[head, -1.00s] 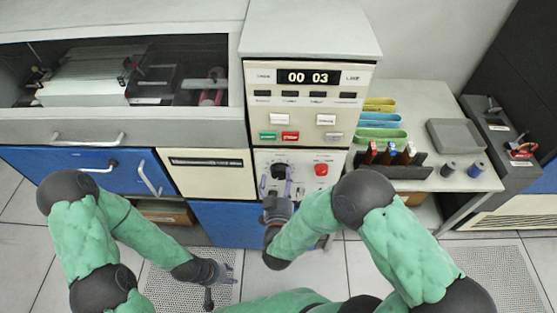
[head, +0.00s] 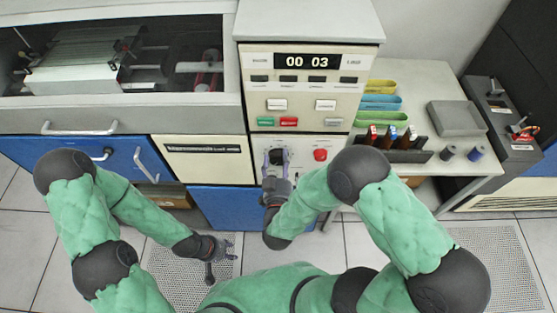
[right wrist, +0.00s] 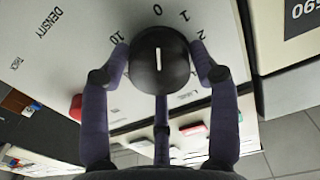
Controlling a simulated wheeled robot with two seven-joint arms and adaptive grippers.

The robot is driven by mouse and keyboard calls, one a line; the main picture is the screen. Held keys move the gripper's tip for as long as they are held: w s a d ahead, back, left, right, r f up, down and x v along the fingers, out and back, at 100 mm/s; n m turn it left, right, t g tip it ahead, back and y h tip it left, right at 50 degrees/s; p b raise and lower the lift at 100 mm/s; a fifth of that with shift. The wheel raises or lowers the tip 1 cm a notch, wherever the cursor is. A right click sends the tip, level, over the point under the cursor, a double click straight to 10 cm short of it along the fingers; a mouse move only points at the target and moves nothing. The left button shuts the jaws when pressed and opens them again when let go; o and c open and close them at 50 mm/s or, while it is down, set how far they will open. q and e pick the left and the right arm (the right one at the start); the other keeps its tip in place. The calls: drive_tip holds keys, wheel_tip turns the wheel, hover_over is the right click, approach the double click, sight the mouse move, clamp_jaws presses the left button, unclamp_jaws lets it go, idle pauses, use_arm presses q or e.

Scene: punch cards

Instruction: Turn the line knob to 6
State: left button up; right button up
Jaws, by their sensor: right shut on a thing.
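A round black knob (right wrist: 160,60) with a white pointer line is on the pale panel; the line stands near the 0 mark in the right wrist view. The panel beside it reads DENSITY. In the head view the knob (head: 277,156) is on the lower panel of the cream machine (head: 300,95). My right gripper (head: 276,163) is shut on the knob; in the right wrist view its fingers (right wrist: 160,73) touch both sides. The display (head: 307,61) reads 00 03. My left gripper (head: 222,258) is open and empty, low over the floor.
A red button (head: 320,154) sits right of the knob. Green (head: 265,122) and red (head: 289,122) keys are above it. A side table at right holds trays (head: 380,102), a dark rack (head: 390,150) and spools (head: 447,153). A blue drawer (head: 75,153) with handles is at left.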

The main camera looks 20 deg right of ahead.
drive_tip(key=shift+w+r+m, duration=0.2)
drive_tip(key=shift+r+m, duration=0.15)
drive_tip(key=shift+m, duration=0.05)
